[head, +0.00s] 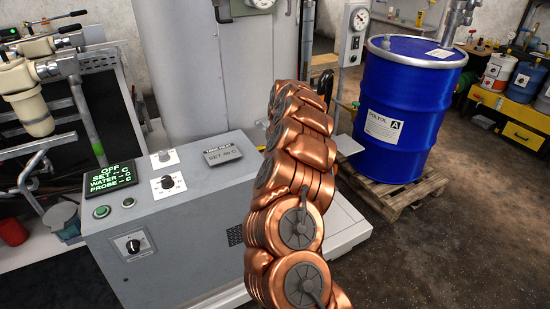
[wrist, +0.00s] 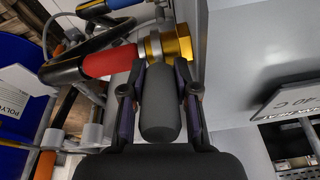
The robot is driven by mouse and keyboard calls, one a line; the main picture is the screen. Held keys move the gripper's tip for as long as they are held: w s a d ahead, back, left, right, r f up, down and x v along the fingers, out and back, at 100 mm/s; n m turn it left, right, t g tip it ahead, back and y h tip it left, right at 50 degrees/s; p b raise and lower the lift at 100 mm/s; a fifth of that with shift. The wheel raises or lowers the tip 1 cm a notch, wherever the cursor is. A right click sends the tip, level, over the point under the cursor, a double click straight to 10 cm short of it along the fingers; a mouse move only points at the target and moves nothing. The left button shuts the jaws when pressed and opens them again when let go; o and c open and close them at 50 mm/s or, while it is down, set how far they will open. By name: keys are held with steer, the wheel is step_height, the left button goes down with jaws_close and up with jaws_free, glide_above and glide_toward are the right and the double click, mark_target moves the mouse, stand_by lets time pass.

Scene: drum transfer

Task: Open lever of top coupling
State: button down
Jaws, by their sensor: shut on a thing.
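In the wrist view a brass coupling (wrist: 180,42) sits at the end of a red sleeve (wrist: 108,61) on a black hose (wrist: 62,72). A dark grey lever handle (wrist: 159,112) with a rounded end lies just in front of the coupling. My gripper (wrist: 161,76) is shut on this handle, one finger on each side. The handle's far end is partly hidden between the fingertips, so its joint with the coupling is not clear. In the head view my copper-coloured arm hides the gripper and the coupling.
A blue drum (head: 401,105) stands on a wooden pallet (head: 392,190) at right. A grey control cabinet (head: 205,225) with knobs and a display (head: 110,177) is at left of my arm. A gauge box (head: 353,40) stands behind. Dark floor is clear at lower right.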

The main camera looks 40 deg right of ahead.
steer(key=shift+w+r+g, duration=0.1)
steer(key=shift+w+g, duration=0.2)
steer(key=shift+g, duration=0.1)
stand_by(0.4)
steer(key=c, duration=1.1)
jaws_free()
steer(key=shift+c, duration=0.2)
steer(key=r, duration=0.4)
steer(key=s+r, duration=0.1)
steer(key=r, duration=0.2)
steer(key=s+r, duration=0.1)
steer(key=r, duration=0.3)
steer(key=shift+s+a+r, duration=0.2)
steer(key=shift+r, duration=0.1)
